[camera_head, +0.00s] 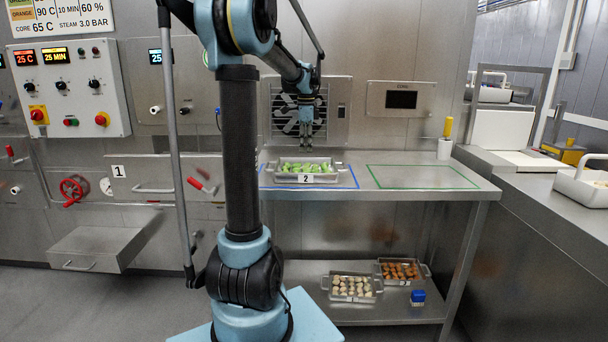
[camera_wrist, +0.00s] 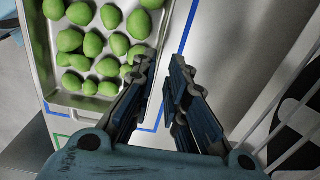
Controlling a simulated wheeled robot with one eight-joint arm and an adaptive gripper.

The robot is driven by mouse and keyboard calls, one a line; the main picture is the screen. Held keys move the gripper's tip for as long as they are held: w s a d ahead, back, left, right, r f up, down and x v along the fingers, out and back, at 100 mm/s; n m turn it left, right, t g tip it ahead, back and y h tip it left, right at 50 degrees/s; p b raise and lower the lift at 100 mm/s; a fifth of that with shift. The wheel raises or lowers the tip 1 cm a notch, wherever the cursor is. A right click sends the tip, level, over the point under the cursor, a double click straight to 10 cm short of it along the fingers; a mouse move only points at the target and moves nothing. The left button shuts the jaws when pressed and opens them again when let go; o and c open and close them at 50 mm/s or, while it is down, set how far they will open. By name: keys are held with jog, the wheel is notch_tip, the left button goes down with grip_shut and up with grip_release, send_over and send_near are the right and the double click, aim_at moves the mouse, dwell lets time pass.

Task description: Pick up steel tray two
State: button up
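Steel tray two (camera_head: 279,178), with a white label reading "2", holds several green filled pasta pieces. It stands inside the blue outline on the steel counter. In the wrist view its corner and rim (camera_wrist: 100,103) fill the upper left. My gripper (camera_head: 306,136) hangs above the tray, pointing down, with a gap between it and the tray. In the wrist view my gripper (camera_wrist: 161,72) has its two fingers apart with nothing between them. The left finger overlaps the tray's right edge in the picture. The tray's handle is not clear in the wrist view.
A green outline (camera_head: 423,188) on the counter's right is empty. A yellow-handled tool stands in a white holder (camera_head: 445,148) at the back right. Two more trays (camera_head: 352,299) (camera_head: 425,282) and a blue container (camera_head: 417,298) are on the lower shelf. A fan grille stands behind the tray.

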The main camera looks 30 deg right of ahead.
aim_at(306, 159)
jog(key=shift+f, duration=2.95)
grip_shut()
